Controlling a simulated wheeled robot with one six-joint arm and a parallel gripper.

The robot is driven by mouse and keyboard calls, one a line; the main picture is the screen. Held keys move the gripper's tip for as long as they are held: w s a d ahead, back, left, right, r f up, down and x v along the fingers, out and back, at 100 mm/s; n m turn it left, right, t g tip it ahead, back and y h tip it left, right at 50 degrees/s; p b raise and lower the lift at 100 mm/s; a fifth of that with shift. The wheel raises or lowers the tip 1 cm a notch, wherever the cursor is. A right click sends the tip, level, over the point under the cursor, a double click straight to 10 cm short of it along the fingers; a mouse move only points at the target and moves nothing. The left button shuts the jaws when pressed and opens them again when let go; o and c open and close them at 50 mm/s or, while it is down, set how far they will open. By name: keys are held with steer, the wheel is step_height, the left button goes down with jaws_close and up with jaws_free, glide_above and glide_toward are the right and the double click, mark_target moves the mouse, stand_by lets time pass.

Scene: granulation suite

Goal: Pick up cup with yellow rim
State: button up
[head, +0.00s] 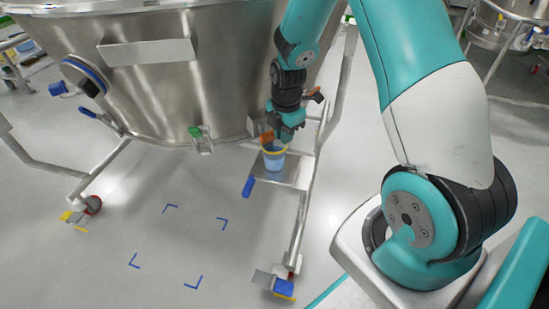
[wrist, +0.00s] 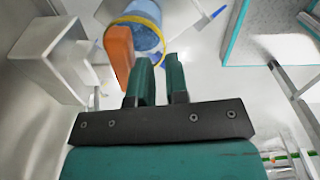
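The cup with the yellow rim (head: 274,162) is translucent blue and stands upright on a small metal shelf on the bin's frame. It also shows at the top of the wrist view (wrist: 146,36), with the yellow rim around its mouth. An orange piece (wrist: 119,52) lies at the rim's left side and partly covers it; I cannot tell if it is in the cup. My gripper (head: 283,139) is just above the cup's rim. In the wrist view its two green fingers (wrist: 158,60) are apart, with their tips at the rim's near edge and a narrow gap between them.
A large steel bin (head: 190,70) stands directly behind and left of the cup. The metal shelf (head: 297,176) is bounded by a frame leg (head: 305,205) on the right. Floor with blue corner marks (head: 170,208) is clear.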

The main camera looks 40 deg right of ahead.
mark_target(281, 156)
steer(key=f, duration=0.1)
steer(key=f+b, duration=0.1)
steer(key=f, duration=0.1)
steer(key=f+b, duration=0.1)
steer(key=f, duration=0.1)
steer(key=shift+w+a, duration=0.15)
steer(key=shift+a, duration=0.1)
jaws_close()
steer(key=shift+r, duration=0.2)
